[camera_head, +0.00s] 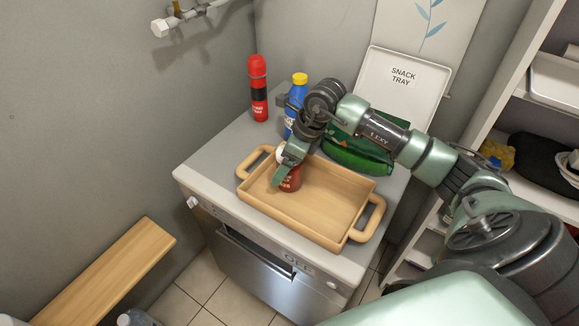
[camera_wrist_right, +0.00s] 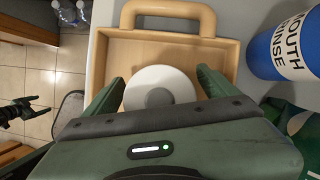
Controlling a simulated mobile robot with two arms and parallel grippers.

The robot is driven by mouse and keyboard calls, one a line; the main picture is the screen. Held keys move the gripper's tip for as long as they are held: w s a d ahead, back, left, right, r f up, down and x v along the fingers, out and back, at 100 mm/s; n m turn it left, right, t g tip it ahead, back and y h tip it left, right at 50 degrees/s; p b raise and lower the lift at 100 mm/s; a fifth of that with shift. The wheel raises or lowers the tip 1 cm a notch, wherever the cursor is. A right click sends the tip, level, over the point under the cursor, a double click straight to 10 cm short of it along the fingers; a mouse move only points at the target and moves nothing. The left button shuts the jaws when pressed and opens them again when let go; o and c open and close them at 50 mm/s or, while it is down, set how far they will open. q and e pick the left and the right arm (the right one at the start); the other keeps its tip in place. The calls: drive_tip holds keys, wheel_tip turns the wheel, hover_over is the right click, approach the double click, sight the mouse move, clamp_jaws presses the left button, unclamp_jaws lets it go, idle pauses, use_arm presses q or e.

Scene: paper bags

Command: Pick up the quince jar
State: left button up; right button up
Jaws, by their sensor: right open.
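A jar with a red-brown label (camera_head: 291,182) and a pale lid stands in the wooden tray (camera_head: 313,221), toward its left end. My right gripper (camera_head: 282,168) is at the jar from above, and one green finger covers part of it. In the right wrist view the round white lid (camera_wrist_right: 160,88) lies between the two open fingers (camera_wrist_right: 160,92). I see a gap beside the lid at the fingers, so they do not appear to grip it. The wording on the jar's label is too small to read. My left gripper is not seen in the head view.
The tray sits on a grey-topped appliance (camera_head: 228,150). A shelf stands on the right.

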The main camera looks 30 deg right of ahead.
clamp_jaws()
drive_tip(key=shift+r, duration=0.1)
drive_tip(key=shift+w+r, duration=0.1)
